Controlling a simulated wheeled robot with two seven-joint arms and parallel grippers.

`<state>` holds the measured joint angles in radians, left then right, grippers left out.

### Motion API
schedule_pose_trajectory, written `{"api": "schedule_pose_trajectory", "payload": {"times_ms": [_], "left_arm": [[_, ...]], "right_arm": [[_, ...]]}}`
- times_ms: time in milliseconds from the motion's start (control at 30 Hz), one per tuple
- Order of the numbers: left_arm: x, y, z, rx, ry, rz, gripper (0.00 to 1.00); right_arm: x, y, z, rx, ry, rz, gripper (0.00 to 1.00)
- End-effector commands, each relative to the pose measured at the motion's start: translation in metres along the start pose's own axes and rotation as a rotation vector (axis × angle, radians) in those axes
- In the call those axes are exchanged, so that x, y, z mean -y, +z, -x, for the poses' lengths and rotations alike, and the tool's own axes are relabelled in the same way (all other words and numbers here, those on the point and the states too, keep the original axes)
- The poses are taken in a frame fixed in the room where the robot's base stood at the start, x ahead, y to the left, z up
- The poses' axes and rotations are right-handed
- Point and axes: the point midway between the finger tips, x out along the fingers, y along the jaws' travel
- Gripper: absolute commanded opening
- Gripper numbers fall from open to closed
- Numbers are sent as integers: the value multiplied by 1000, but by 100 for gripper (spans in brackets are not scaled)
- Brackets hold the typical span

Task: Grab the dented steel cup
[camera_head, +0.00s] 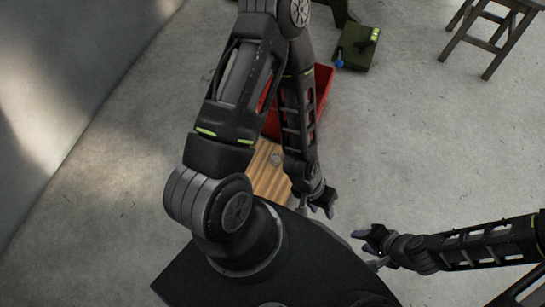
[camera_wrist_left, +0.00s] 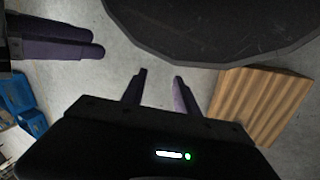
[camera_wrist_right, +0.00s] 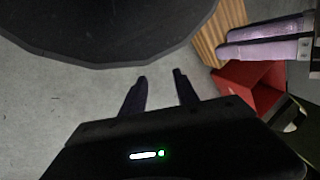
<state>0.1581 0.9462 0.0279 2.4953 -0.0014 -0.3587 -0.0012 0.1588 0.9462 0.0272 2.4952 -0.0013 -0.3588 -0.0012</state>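A small grey round thing (camera_head: 276,158) sits on the wooden board (camera_head: 266,184) in the head view, partly beside my left arm. It may be the dented steel cup, but it is too small to tell. My left gripper (camera_head: 326,205) is over the floor, to the right of and below the board in the picture. Its fingers are apart and empty in the left wrist view (camera_wrist_left: 158,85). My right gripper (camera_head: 366,238) faces it a short way off. Its fingers are apart and empty in the right wrist view (camera_wrist_right: 160,82). No cup shows in either wrist view.
A red crate (camera_head: 323,82) stands beyond the board, partly hidden by my left arm. Behind it are a green box (camera_head: 354,52) and a wooden stool (camera_head: 489,42). Blue crates (camera_wrist_left: 18,92) show in the left wrist view. The floor at right is mostly clear.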

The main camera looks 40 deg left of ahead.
Motion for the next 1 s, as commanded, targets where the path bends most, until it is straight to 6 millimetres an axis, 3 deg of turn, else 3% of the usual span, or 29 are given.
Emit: {"api": "schedule_pose_trajectory", "payload": {"times_ms": [167,267,367,500,600,700,800,1000], "left_arm": [[11,-6,-7,-1,-20,1,49],[42,-20,-25,3,-75,0,57],[96,-46,-48,11,-164,0,63],[191,-95,-73,30,-290,1,63],[246,-130,-75,30,-341,-8,63],[279,-157,-69,21,-363,-22,63],[292,-170,-63,14,-369,-35,63],[293,-171,-58,14,-369,-37,63]], "right_arm": [[-2,-1,-6,-1,0,-1,36],[-9,-2,-19,-6,2,-3,36],[-19,-6,-40,-14,6,-8,36],[-38,-12,-76,-30,13,-18,36],[-49,-17,-96,-41,18,-25,36],[-56,-20,-107,-49,21,-29,36],[-58,-21,-110,-52,22,-31,36],[-56,-22,-107,-53,22,-31,36]]}}
